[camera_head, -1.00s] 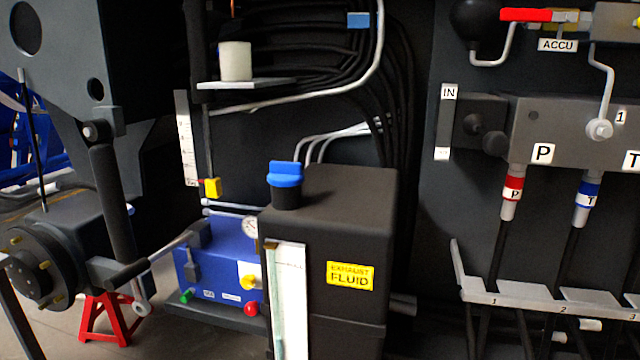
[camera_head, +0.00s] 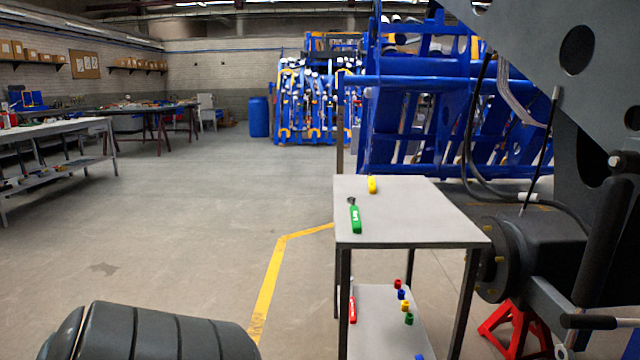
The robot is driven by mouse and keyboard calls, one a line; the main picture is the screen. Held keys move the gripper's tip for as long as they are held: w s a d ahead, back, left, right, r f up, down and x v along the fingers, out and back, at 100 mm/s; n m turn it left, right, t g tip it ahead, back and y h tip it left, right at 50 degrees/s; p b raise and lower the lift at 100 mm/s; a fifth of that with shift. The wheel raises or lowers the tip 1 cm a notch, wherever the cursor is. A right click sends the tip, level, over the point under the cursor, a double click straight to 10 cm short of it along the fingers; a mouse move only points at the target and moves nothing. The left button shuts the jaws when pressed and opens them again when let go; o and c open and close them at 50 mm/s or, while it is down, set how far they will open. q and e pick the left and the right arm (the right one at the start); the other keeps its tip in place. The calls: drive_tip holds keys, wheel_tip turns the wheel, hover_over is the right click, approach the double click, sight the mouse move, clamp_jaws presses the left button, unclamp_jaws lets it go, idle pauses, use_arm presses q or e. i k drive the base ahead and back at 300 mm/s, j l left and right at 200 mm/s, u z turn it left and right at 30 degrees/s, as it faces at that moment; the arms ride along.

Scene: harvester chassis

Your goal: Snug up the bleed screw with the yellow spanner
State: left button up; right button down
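A green-handled tool (camera_head: 355,217) with a dark head lies closer to the table's front left edge. I cannot make out the bleed screw in the current view. Neither of my grippers is in view.
The table's lower shelf (camera_head: 378,335) holds a red-handled tool (camera_head: 352,309) and several coloured caps. The grey machine (camera_head: 545,245), with a red stand (camera_head: 512,325), is close on the right. Open floor (camera_head: 200,215) lies to the left, with workbenches beyond.

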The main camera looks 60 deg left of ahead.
sight(371, 181)
drive_tip(key=u, duration=1.75)
drive_tip(key=i+j, duration=0.3)
drive_tip(key=i+j+z, duration=0.1)
drive_tip(key=i+j, duration=0.15)
drive_tip(key=j, duration=0.2)
